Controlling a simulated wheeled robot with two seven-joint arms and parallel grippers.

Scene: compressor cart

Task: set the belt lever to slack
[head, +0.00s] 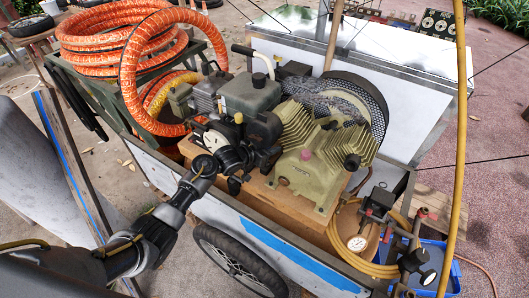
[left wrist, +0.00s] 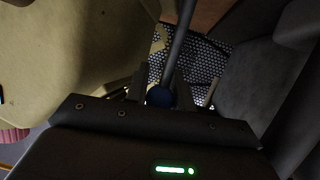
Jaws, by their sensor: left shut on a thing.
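The belt lever is a dark rod (left wrist: 179,40) with a blue ball knob (left wrist: 160,97) at its near end. It shows in the left wrist view. My left gripper (left wrist: 159,90) is shut on the lever at the knob, with a finger on each side of it. In the head view my left gripper (head: 254,146) reaches in between the dark engine (head: 249,92) and the olive compressor (head: 308,152). The lever is hidden there behind my gripper and the machinery. Which setting the lever is at cannot be told. My right gripper is not in view.
A perforated belt guard (head: 360,95) stands behind the compressor and shows past the lever in the left wrist view (left wrist: 205,65). An orange hose coil (head: 112,42) lies at the back left. A yellow hose (head: 458,130) hangs at the right. The gap around my gripper is tight.

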